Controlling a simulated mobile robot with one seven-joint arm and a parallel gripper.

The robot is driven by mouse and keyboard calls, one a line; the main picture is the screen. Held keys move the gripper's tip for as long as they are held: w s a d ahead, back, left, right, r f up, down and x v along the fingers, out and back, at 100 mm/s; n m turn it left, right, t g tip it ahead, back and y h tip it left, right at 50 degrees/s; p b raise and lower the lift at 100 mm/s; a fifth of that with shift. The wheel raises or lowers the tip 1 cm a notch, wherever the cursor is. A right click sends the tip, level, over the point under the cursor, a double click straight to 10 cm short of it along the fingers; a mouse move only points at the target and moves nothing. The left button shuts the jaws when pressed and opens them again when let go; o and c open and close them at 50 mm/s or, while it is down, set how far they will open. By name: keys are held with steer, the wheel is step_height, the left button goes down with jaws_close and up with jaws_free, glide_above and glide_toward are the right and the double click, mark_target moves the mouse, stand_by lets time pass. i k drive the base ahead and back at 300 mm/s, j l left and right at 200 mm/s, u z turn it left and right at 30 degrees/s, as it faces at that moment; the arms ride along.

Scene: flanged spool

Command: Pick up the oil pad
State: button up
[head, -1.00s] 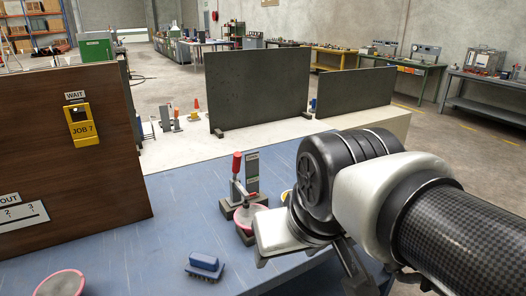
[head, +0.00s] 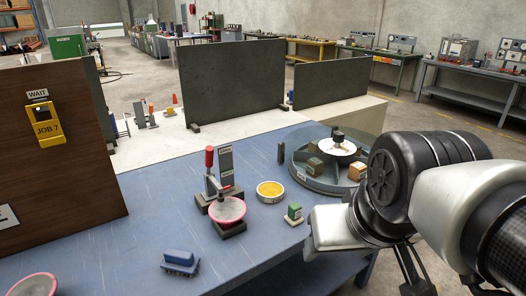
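No item in view is clearly labelled as the oil pad. A shallow round dish with a yellow-orange inside (head: 270,190) lies on the blue bench. A small green-topped block (head: 293,213) with a pale label stands just right of and nearer than it. Either could be the oil pad; I cannot tell which. My gripper (head: 338,230) is at the right, close to the green-topped block in the picture, with a visible gap. Its fingertips are not clearly shown, so I cannot see whether it is open or holds anything.
A red-handled clamp (head: 210,172) stands behind a pink-rimmed round piece (head: 227,210) on a dark base. A blue brush-like block (head: 180,261) lies in front. A round divided tray (head: 318,181) holding blocks is behind my gripper. Dark panels (head: 230,85) stand at the back.

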mark_target(294, 218)
steer(key=i+l+u, duration=0.6)
steer(key=l+u, duration=0.15)
steer(key=l, duration=0.15)
steer(key=i+l+u, duration=0.25)
steer(key=k+l, duration=0.1)
